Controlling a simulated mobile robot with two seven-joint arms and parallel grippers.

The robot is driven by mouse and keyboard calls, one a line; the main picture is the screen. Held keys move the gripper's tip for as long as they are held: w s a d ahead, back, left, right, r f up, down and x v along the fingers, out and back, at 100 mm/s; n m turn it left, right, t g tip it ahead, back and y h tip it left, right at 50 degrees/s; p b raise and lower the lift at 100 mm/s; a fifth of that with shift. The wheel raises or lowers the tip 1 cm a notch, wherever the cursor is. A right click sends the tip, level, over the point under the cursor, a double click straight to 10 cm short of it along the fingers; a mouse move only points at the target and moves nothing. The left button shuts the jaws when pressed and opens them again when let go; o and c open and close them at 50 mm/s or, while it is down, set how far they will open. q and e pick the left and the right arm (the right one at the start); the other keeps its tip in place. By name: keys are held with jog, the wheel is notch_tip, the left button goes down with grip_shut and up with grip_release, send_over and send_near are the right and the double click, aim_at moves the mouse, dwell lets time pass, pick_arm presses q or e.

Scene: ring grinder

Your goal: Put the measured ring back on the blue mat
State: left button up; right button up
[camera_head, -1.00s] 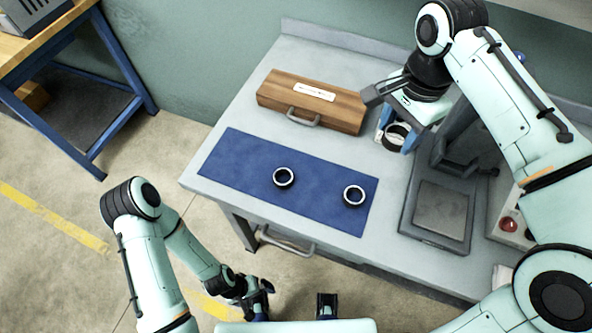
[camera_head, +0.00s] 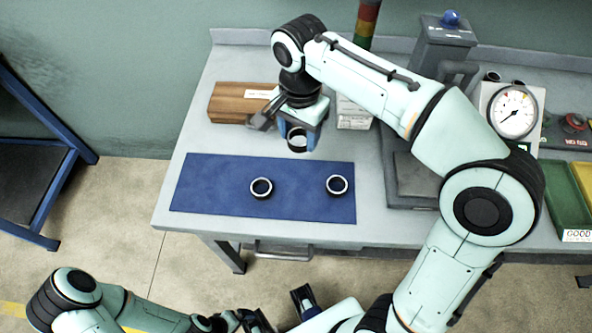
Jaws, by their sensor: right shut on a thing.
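The blue mat (camera_head: 213,189) lies on the grey workbench near its front edge. Two dark rings with bright rims rest on it, one near the middle (camera_head: 261,188) and one near the right end (camera_head: 337,185). My right gripper (camera_head: 296,138) is shut on a third ring (camera_head: 298,141), between its blue fingertips. It holds this ring behind the mat's back edge, in front of the wooden case.
A wooden case (camera_head: 228,103) stands at the back left of the bench. A grey machine (camera_head: 440,55), a dial gauge (camera_head: 513,111), and green and yellow trays (camera_head: 565,203) are at the right. The mat's left part is clear.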

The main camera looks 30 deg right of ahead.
aim_at(298, 176)
notch_tip(298, 176, down, 14)
jog(key=shift+r+b, duration=0.15)
jog(key=shift+b, duration=0.95)
jog(key=o, duration=1.2)
notch_tip(298, 176, up, 12)
jog(key=shift+p, duration=1.1)
